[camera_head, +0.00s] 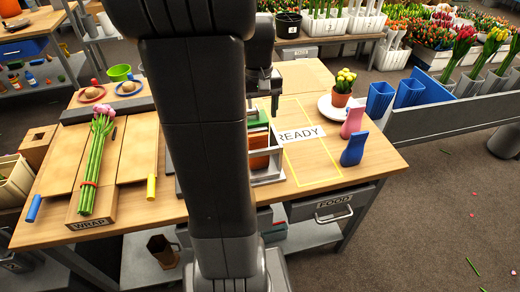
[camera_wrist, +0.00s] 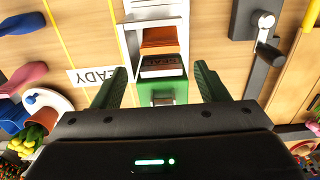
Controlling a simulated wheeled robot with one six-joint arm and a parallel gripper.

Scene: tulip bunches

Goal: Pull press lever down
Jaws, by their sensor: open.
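My gripper (camera_wrist: 161,76) is open, one green finger on each side of the green part, with gaps visible. Contact and height are unclear. In the head view, the press frame (camera_head: 267,178) is partly hidden behind my arm, and the gripper's fingers are mostly hidden too.
A dark device with a metal handle (camera_wrist: 265,25) stands to the right in the wrist view. Wrapped stems (camera_head: 94,165) lie left. The yellow-outlined area (camera_head: 305,165) is mostly clear.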

